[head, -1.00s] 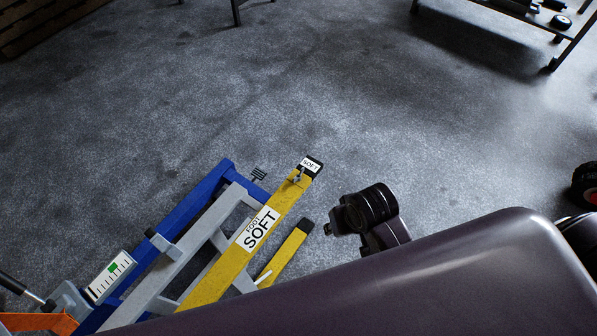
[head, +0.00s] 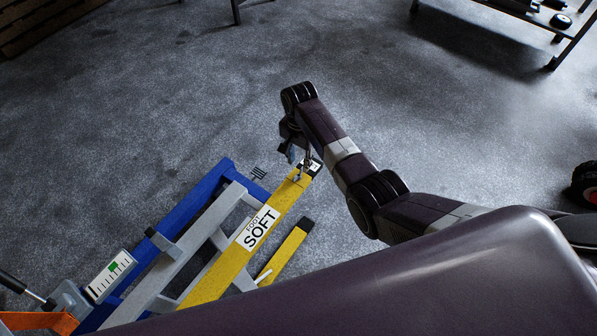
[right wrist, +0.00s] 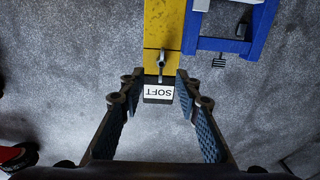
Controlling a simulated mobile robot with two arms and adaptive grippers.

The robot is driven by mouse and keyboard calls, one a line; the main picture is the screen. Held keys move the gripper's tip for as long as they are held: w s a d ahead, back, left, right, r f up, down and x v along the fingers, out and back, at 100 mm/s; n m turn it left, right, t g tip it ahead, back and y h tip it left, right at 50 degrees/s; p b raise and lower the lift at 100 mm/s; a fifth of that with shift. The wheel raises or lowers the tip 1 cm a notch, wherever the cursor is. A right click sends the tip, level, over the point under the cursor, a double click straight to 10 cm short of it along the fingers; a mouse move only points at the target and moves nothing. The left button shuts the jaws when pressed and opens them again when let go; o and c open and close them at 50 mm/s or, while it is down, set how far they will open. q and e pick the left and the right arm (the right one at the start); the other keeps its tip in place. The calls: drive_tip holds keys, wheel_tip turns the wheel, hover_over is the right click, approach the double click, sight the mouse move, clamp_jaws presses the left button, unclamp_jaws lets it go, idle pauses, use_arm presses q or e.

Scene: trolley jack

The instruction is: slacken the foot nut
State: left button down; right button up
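The trolley jack's long yellow beam (head: 237,253) carries a white label reading "FOOT SOFT". A small grey metal piece, apparently the foot nut (right wrist: 161,62), stands on the beam near its black end block, labelled "SOFT" (right wrist: 158,93). In the head view my right gripper (head: 300,157) is over that end and partly covers the block. In the right wrist view the right gripper (right wrist: 158,80) is open, with one finger on each side of the block and nut. No grip shows; I cannot tell the height of the fingers. My left gripper is not in view.
A blue frame (head: 190,205) with grey bars lies beside the yellow beam. A shorter yellow bar (head: 284,254) is on its other side. A gauge with a green mark (head: 111,276) is at lower left. A rack (head: 540,20) stands top right. The floor between is clear.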

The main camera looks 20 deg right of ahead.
sight(298, 175)
drive_tip(key=shift+w+f, duration=0.15)
drive_tip(key=shift+f, duration=0.25)
wheel_tip(298, 175, down, 7)
drive_tip(key=shift+r+b, duration=0.1)
drive_tip(key=shift+b, duration=1.1)
clamp_jaws()
